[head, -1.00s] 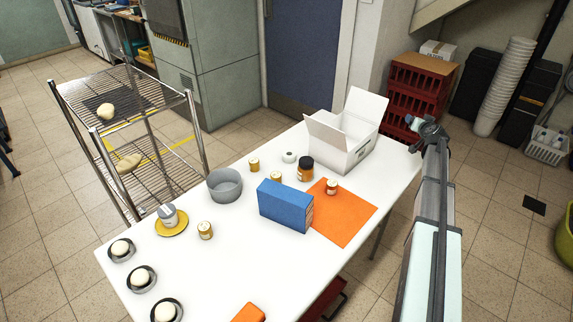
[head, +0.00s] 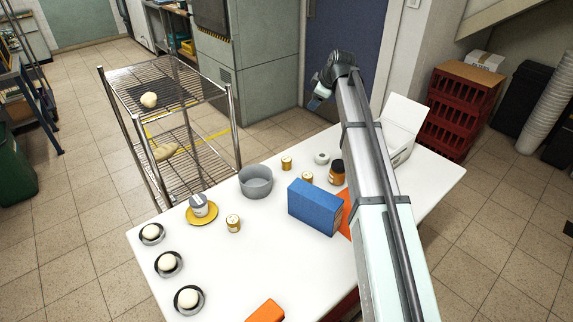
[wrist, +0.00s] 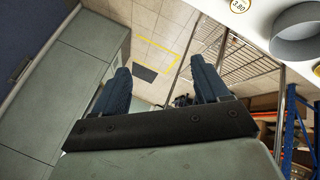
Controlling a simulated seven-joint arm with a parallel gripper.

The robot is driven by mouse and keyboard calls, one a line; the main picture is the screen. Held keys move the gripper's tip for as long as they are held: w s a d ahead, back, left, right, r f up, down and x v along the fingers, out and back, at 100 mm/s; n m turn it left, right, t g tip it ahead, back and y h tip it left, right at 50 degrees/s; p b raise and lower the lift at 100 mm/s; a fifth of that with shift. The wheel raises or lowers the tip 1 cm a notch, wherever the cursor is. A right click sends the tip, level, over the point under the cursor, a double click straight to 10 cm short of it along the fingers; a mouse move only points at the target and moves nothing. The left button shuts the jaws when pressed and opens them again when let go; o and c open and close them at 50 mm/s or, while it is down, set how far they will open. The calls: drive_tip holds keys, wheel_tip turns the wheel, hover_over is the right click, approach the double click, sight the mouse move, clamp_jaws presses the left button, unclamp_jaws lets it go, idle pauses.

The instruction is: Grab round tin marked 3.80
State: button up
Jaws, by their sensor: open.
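A round tin with 3.80 on its lid (wrist: 239,5) shows at the top edge of the wrist view, partly cut off, beside the grey bowl (wrist: 298,32). It appears to be the small amber tin (head: 287,163) right of the bowl in the head view, where its mark is too small to read. Similar tins stand near the blue box (head: 307,177) and near the yellow plate (head: 233,224). My gripper (head: 315,103) is raised beyond the table's back edge, apart from all tins. Its fingers (wrist: 160,66) are open and empty.
A blue box (head: 315,206), a dark-lidded jar (head: 337,172) and a white roll (head: 321,158) stand near the tins. My arm crosses the table's right side, partly covering the white carton (head: 403,125) and orange mat (head: 346,214). A wire rack (head: 165,95) stands left.

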drive_tip(key=s+a+r+n+g+h, duration=0.1)
drive_tip(key=s+a+r+n+g, duration=0.15)
drive_tip(key=s+a, duration=0.45)
drive_tip(key=g+h, duration=0.3)
drive_tip(key=g, duration=0.1)
hover_over(286, 159)
wheel_tip(286, 159, down, 14)
drive_tip(key=f, duration=0.1)
drive_tip(key=shift+m, duration=0.35)
wheel_tip(286, 159, down, 14)
drive_tip(key=shift+r, duration=0.1)
drive_tip(key=shift+c, duration=0.2)
drive_tip(key=c, duration=1.1)
